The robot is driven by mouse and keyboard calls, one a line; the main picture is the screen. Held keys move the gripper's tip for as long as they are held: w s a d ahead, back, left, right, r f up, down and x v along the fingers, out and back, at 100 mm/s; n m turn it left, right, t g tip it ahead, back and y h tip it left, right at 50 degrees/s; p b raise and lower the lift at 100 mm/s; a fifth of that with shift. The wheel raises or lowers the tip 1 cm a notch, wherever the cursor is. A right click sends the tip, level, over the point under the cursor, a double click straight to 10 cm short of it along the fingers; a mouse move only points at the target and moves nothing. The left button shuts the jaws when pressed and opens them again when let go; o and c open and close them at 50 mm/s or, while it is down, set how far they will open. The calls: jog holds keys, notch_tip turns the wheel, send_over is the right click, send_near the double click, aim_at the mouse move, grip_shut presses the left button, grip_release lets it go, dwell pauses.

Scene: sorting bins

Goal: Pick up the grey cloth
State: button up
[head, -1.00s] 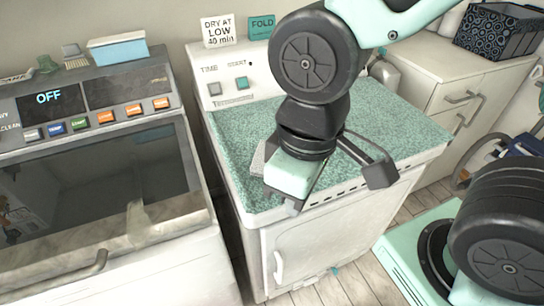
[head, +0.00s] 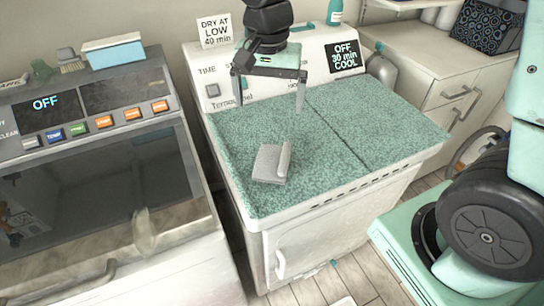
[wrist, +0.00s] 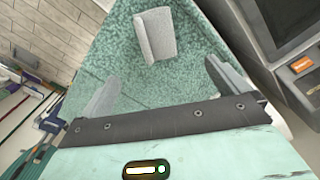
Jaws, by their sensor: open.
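The grey cloth (head: 271,164) lies folded on the green speckled top of the dryer (head: 340,125), left of its middle and near the front. In the wrist view the cloth (wrist: 155,36) lies beyond the fingertips, apart from them. My gripper (head: 268,100) is open and empty, with its fingers spread wide. In the head view it hangs above the back left of the dryer top, behind the cloth. Both fingers also show in the wrist view (wrist: 160,80), with only the green top between them.
A washer (head: 95,150) with an OFF display stands left of the dryer. The dryer's control panel (head: 320,62) rises close behind my gripper. A white cabinet (head: 450,100) carries a dark patterned basket (head: 490,25). The right part of the dryer top is clear.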

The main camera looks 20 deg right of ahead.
jog(key=p, duration=0.3)
send_over(272, 159)
jog(key=f, duration=1.1)
jog(key=shift+a+f, duration=0.3)
jog(key=shift+f, duration=0.1)
jog(key=f, duration=0.1)
jog(key=f+p, duration=0.2)
jog(key=f, duration=0.1)
jog(key=shift+d, duration=0.35)
jog(key=shift+f, duration=0.6)
jog(key=c, duration=1.1)
jog(key=shift+r, duration=0.1)
notch_tip(272, 159, up, 10)
jog(key=shift+f+b, duration=0.1)
jog(key=shift+b, duration=1.15)
